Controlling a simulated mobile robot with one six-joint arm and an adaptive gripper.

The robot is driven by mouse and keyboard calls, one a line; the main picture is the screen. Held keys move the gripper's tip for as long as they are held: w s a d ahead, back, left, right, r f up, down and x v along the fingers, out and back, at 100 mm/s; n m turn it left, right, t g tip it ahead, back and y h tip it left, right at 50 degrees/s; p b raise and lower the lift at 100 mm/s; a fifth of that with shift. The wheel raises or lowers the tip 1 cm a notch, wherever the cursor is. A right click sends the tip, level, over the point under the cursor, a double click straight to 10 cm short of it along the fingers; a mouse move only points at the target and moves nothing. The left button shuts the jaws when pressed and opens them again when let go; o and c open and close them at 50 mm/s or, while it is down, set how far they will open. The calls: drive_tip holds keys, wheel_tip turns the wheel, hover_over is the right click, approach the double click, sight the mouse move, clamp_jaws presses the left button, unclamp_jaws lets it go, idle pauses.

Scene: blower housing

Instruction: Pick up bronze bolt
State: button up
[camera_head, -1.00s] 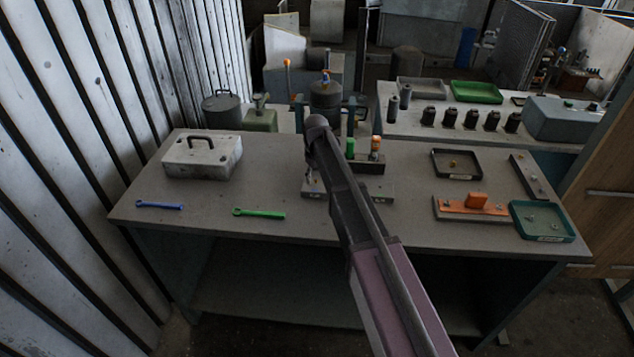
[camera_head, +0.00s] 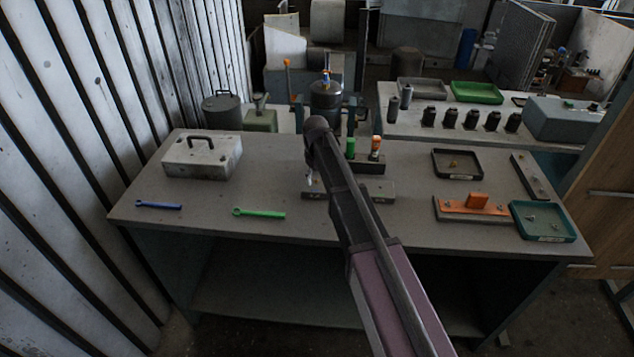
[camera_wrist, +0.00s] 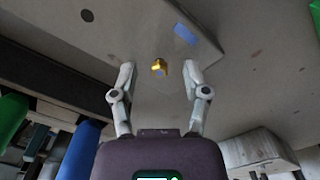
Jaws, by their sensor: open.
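In the wrist view a small gold-bronze bolt (camera_wrist: 159,68) sits at a flat grey plate (camera_wrist: 115,22) that has a dark hole and a blue patch. My gripper (camera_wrist: 159,73) is open, with one finger on each side of the bolt in the picture. A gap shows between the bolt and each finger. I cannot tell how far the fingertips are from it in depth. In the head view the grey plate (camera_head: 378,190) lies on the table, and my arm covers its middle. The bolt and fingertips cannot be made out clearly there.
A dark rack (camera_head: 372,165) with green and orange handles stands just behind. A metal toolbox (camera_head: 202,158) and green wrench (camera_head: 259,213) lie left. A black tray (camera_head: 437,165) holding a small gold piece, an orange fixture (camera_head: 472,208) and a teal tray (camera_head: 516,222) are right.

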sight(316, 179)
clamp_jaws()
idle(0.3)
drive_tip(key=shift+r, duration=0.1)
wheel_tip(316, 179, up, 4)
drive_tip(key=p, duration=0.4)
drive_tip(key=s+d, duration=0.1)
drive_tip(key=s, duration=0.6)
drive_tip(key=s+d+r+p, duration=0.1)
drive_tip(key=s+d, duration=0.1)
drive_tip(key=s, duration=0.6)
drive_tip(key=shift+s+d+r, duration=0.15)
drive_tip(key=shift+s+d, duration=0.15)
drive_tip(key=shift+r+p, duration=0.15)
drive_tip(key=shift+p, duration=0.25)
drive_tip(key=shift+r+p, duration=2.4)
